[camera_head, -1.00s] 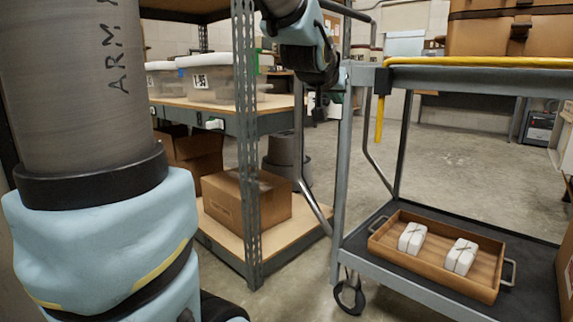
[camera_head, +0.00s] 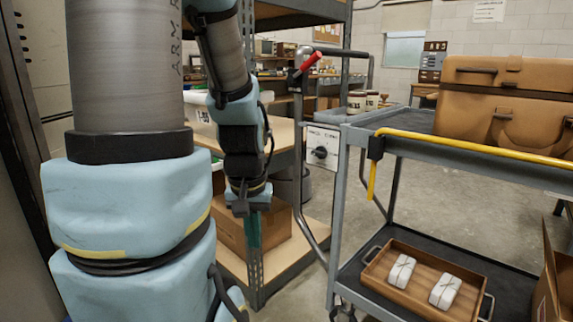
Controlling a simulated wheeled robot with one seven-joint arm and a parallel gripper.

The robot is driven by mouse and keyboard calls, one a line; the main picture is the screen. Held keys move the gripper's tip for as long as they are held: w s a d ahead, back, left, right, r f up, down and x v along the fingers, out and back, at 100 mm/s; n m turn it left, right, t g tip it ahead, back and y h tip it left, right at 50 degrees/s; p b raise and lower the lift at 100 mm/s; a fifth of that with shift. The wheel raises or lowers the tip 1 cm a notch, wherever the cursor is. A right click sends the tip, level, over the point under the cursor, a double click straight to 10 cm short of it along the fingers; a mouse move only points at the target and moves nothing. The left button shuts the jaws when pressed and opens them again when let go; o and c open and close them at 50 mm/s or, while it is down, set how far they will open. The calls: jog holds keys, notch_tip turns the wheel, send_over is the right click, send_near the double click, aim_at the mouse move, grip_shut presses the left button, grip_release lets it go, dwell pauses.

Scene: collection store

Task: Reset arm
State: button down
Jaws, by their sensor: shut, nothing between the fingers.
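My arm comes down at the left in the head view, with its forearm and wrist hanging in front of the metal shelf. My gripper (camera_head: 252,226) points downward at the end of it, in front of the cardboard box on the low shelf. Its dark teal fingers look closed together and hold nothing. It hangs to the left of the cart, apart from it.
The grey cart (camera_head: 340,222) stands at the right, with a yellow bar (camera_head: 470,147) along its edge. A brown case (camera_head: 505,105) sits on top. A wooden tray (camera_head: 412,298) with two white tied parcels lies below. A cardboard box (camera_head: 283,229) sits on the shelf (camera_head: 256,267).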

notch_tip(320, 180, up, 27)
jog(key=p, duration=2.5)
